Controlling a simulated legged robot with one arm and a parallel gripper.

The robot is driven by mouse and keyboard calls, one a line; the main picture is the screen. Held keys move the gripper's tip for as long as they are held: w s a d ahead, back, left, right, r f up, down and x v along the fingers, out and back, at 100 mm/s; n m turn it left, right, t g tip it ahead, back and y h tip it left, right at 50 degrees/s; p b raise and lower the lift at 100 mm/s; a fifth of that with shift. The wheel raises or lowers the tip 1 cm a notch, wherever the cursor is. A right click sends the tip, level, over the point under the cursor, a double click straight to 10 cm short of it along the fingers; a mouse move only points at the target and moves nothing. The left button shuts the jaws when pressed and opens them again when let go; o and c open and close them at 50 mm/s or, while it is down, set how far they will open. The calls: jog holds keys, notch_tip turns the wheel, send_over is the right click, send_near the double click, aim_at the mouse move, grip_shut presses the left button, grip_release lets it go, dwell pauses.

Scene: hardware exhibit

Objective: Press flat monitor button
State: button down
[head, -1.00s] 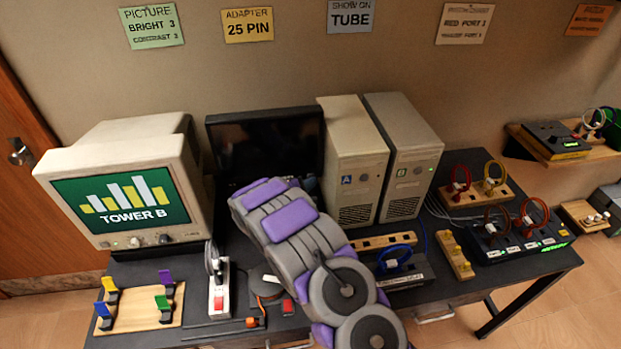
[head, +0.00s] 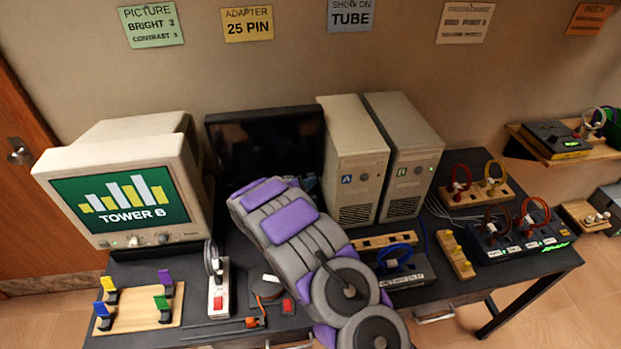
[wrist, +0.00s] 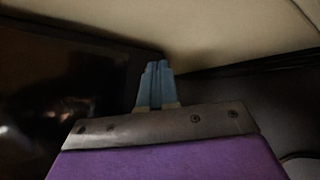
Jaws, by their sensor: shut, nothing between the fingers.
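The flat monitor (head: 262,143) has a dark, blank screen and stands behind my arm, between the tube monitor and the beige towers. Its dark screen also fills the left of the wrist view (wrist: 60,95). My gripper (wrist: 154,68) shows in the wrist view with its blue-grey fingers together and nothing between them. The fingertips are close to the monitor's lower right area; I cannot tell whether they touch it. I cannot make out the button in either view.
The tube monitor (head: 125,190) shows "TOWER B" at the left. Two beige towers, A (head: 354,160) and B (head: 408,155), stand close on the right. A white power strip (head: 219,290), an adapter board (head: 140,305) and cable boxes (head: 520,235) crowd the black table.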

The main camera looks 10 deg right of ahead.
jog(key=shift+s, duration=0.4)
jog(key=shift+s+b, duration=2.3)
jog(key=shift+s, duration=0.7)
